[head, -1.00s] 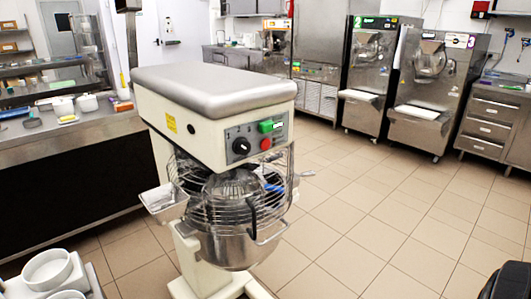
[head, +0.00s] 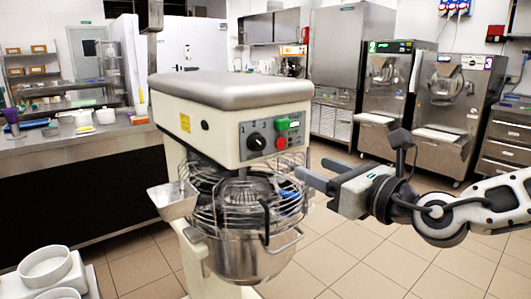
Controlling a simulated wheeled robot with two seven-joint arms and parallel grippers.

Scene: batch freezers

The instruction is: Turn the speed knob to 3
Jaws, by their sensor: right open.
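The stand mixer (head: 232,105) stands in front of me, cream with a grey top. Its black speed knob (head: 256,142) is on the control panel, beside a green button (head: 283,124) and a red button (head: 281,142). The number the knob points to is too small to read. Below are the wire guard and a steel bowl (head: 245,258). My right gripper (head: 304,183) comes in from the right. It is open and empty, with its fingers pointing left, below and to the right of the knob. My left gripper is not in view.
A steel chute (head: 173,200) sticks out at the mixer's left. A counter (head: 80,148) with containers runs along the left. White bowls (head: 45,265) sit at lower left. Batch freezers (head: 447,107) stand at the back right. The tiled floor (head: 350,265) at right is clear.

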